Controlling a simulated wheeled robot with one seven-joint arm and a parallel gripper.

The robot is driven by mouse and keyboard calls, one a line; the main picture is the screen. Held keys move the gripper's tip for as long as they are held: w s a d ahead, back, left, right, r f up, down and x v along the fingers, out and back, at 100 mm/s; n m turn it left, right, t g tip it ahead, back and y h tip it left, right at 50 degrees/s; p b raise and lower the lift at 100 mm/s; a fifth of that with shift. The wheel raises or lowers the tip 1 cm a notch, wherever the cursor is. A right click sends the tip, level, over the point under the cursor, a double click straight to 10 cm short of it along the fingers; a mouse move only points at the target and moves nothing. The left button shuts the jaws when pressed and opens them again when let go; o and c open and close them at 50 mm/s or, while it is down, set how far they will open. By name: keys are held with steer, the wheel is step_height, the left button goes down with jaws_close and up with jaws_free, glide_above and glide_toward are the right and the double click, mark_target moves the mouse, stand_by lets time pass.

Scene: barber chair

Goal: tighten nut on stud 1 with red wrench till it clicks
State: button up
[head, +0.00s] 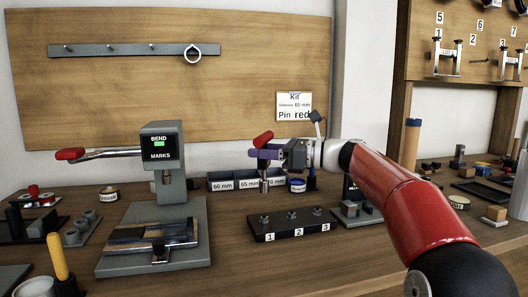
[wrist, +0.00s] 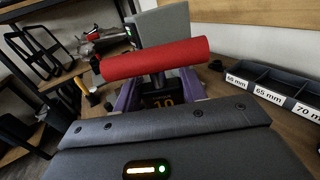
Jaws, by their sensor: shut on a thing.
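My gripper (head: 266,153) is shut on the red wrench, whose red handle (head: 263,139) sticks out above the purple fingers. Its metal socket (head: 264,183) points down. The socket hangs above stud 1 (head: 265,219), with a visible gap between them. Stud 1 is the leftmost on the black block (head: 272,237), above label 1; studs 2 (head: 292,215) and 3 (head: 317,211) stand to its right. In the wrist view the red handle (wrist: 155,58) lies crosswise over a dark body with an orange "10" (wrist: 163,101). The studs are hidden in that view.
A grey bending press (head: 168,170) with a red-tipped lever stands left of the block. Labelled bins (head: 222,181) sit behind it, with a small blue-lidded tin (head: 297,186). The table in front of the block is clear.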

mark_target(264, 179)
steer(key=shift+f+b, duration=1.75)
steer(key=shift+f, duration=1.4)
steer(key=shift+p, duration=0.7)
steer(key=shift+f+b, duration=0.3)
steer(key=shift+f, duration=0.4)
steer(key=shift+s+f+m+t+b, duration=0.1)
steer(key=shift+m+t+b, duration=0.3)
steer(key=shift+t+b, duration=0.2)
steer(key=shift+m+t+h+b, duration=0.5)
steer(key=shift+m+t+b, duration=0.1)
steer(key=shift+t, duration=0.3)
steer(key=shift+m+t+h+b, duration=0.75)
steer(key=shift+m+t, duration=0.15)
steer(key=shift+t, duration=0.3)
steer(key=shift+m+t+h, duration=0.25)
steer(key=shift+m+t, duration=0.15)
steer(key=shift+t, duration=0.1)
